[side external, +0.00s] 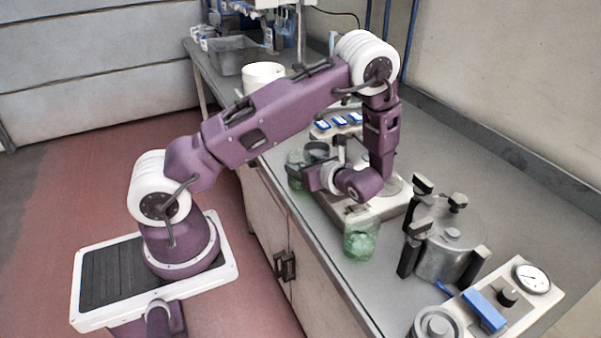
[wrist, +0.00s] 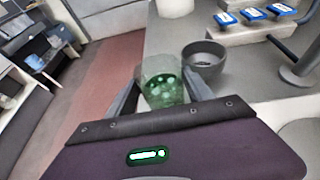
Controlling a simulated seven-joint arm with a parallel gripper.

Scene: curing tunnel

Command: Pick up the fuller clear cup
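My gripper (wrist: 160,92) is open, its two dark fingers on either side of a clear green-tinted cup (wrist: 163,78) with pale pieces inside. I cannot tell whether the fingers touch it. In the side view my gripper (side external: 306,178) is low over the bench's front edge, and green clear cupware (side external: 296,159) shows beside it, partly hidden. Another clear green cup (side external: 360,241) with pale contents stands upright nearer the camera, apart from my gripper. I cannot tell which cup is fuller.
A dark round cup (wrist: 204,62) stands close right of the held-between cup. A pale stepped stand with blue-topped blocks (wrist: 250,14) is behind it. A metal clamped vessel (side external: 443,245) and a gauge panel (side external: 533,279) are on the right. The bench's front edge is close.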

